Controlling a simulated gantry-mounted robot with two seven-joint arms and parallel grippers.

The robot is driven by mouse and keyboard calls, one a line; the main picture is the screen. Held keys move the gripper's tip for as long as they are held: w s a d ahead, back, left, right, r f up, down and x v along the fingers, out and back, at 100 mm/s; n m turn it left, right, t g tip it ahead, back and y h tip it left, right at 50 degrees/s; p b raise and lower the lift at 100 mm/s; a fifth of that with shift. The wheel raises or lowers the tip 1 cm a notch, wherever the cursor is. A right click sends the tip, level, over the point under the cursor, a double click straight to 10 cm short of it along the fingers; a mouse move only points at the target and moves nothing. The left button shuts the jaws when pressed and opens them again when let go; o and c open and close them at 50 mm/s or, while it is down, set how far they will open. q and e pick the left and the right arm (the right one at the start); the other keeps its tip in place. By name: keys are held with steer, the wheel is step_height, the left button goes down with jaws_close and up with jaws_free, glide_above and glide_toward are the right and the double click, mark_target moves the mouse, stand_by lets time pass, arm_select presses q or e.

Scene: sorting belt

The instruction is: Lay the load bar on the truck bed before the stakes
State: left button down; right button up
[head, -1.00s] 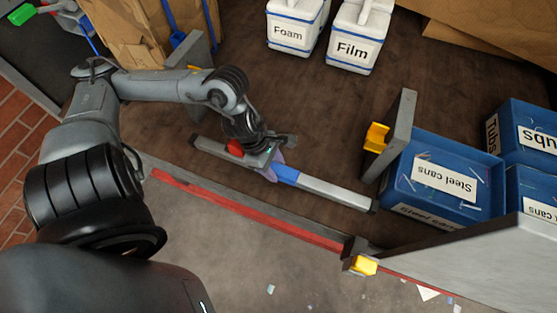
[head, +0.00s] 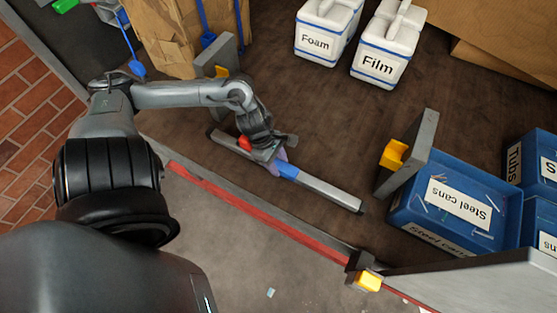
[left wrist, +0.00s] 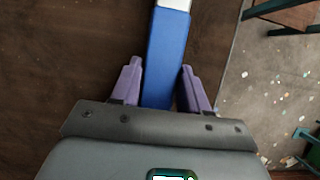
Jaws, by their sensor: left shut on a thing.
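The load bar (head: 325,190) is long and grey, with a blue middle section and a red part near my gripper. My left gripper (head: 277,164) is shut on it around the blue section. In the left wrist view the purple fingers (left wrist: 160,75) stand on either side of the blue part. The bar lies roughly along the edge of the brown truck bed (head: 300,110), low over it; I cannot tell whether it touches. Two grey stakes with yellow clips stand on the bed, one at right (head: 415,150) and one at left (head: 222,52). My right gripper is not in view.
White Foam (head: 325,25) and Film (head: 385,45) containers stand at the back. A blue Steel cans crate (head: 405,210) sits beyond the right stake. Cardboard (head: 165,35) is at the back left. A red edge strip (head: 255,220) borders the bed. Bed floor behind the bar is clear.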

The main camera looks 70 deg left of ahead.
arm_select(q)
steer(key=shift+f, duration=1.15)
steer(key=shift+f, duration=0.1)
steer(key=c, duration=0.6)
jaws_free()
steer(key=shift+o, duration=0.2)
